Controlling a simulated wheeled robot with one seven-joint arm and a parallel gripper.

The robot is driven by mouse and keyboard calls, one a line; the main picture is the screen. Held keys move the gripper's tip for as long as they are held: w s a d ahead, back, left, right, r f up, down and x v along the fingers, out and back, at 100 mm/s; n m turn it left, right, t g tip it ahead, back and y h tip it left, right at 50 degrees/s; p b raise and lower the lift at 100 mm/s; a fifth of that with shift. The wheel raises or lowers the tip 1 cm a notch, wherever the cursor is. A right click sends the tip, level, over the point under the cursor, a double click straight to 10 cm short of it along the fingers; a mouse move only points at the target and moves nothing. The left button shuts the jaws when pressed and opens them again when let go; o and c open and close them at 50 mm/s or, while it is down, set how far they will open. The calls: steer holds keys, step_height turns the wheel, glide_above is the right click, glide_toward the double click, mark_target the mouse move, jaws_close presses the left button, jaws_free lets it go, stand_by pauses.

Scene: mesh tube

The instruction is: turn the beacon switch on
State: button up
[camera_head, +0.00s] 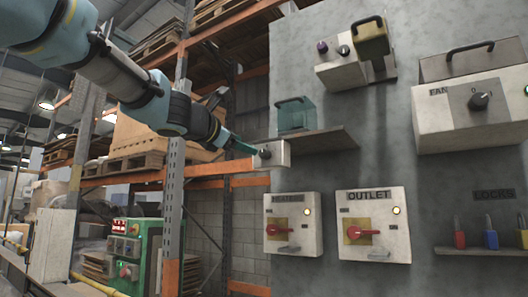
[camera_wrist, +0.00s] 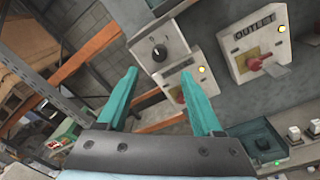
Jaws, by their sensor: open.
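A small pale box (camera_head: 272,154) with a dark rotary knob (camera_head: 264,153) sits at the left edge of the grey panel, just past the tip of my gripper (camera_head: 243,146). No beacon label is readable, so I cannot tell for sure that it is the beacon switch. In the wrist view a pale box (camera_wrist: 175,28) with a black knob (camera_wrist: 159,52) lies ahead of my gripper (camera_wrist: 159,75). The two teal fingers are apart with nothing between them. The knob shows in line with the gap, beyond the fingertips, and seems untouched.
A HEATER box (camera_head: 294,243) and an OUTLET box (camera_head: 352,251) with red handles are mounted below. A FAN box (camera_head: 440,117) is at right.

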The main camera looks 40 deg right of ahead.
mark_target(262, 154)
steer(key=p+x, duration=0.2)
steer(key=x, duration=0.8)
steer(key=shift+w+d+f, duration=0.1)
steer(key=shift+w+f, duration=0.05)
jaws_close()
